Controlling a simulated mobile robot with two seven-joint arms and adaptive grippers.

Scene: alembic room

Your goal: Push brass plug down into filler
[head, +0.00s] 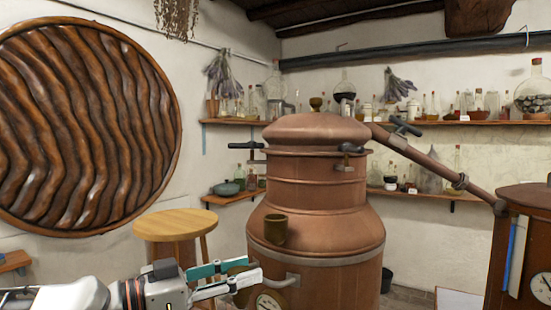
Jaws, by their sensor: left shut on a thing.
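A large copper still (316,195) stands in the middle of the head view. A dark brass cup-like fitting (275,229), which looks like the filler, sits upright on its sloping shoulder. My left gripper (240,279) comes in from the lower left and is shut on a brass piece that looks like the brass plug (242,298). The fingers partly hide the plug. The gripper is below and left of the filler, in front of the still's lower body, and the plug is apart from the filler. My right gripper is not in view.
A round wooden stool (175,224) stands left of the still. Shelves with bottles line the walls.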

